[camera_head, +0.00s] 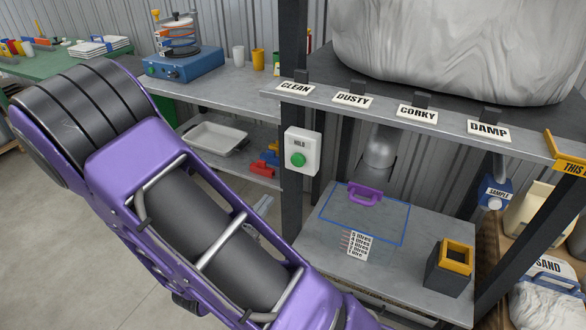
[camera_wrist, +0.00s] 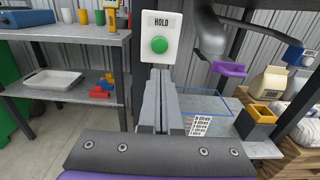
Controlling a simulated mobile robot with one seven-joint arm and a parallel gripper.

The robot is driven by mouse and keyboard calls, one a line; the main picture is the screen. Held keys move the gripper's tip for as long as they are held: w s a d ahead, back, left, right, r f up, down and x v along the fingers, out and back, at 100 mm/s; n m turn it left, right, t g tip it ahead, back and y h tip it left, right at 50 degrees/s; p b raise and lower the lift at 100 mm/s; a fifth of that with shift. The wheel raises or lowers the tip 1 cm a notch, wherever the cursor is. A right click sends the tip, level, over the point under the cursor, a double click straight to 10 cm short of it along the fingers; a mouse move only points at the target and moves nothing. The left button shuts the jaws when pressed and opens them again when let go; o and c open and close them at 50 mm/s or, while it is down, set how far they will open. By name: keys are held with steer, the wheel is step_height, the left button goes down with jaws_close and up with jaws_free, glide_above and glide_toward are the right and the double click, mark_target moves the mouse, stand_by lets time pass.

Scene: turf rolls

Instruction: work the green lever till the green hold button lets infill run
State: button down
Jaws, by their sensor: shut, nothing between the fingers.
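The green hold button (camera_head: 298,160) sits on a white box (camera_head: 301,141) marked HOLD, fixed to a dark post. In the wrist view the button (camera_wrist: 159,45) and its box (camera_wrist: 172,20) are straight ahead. My gripper (camera_wrist: 161,75) is shut and empty, its fingertips showing just below the button; whether they touch the box I cannot tell. I see no green lever. A grey spout (camera_head: 380,152) hangs under the upper shelf.
A blue SAMPLE fitting (camera_head: 495,193) hangs at right. Posts and the labelled shelf edge (camera_head: 385,109) bound the space.

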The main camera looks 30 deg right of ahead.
mark_target(297, 162)
steer(key=b+x, duration=0.1)
steer(key=x, duration=1.3)
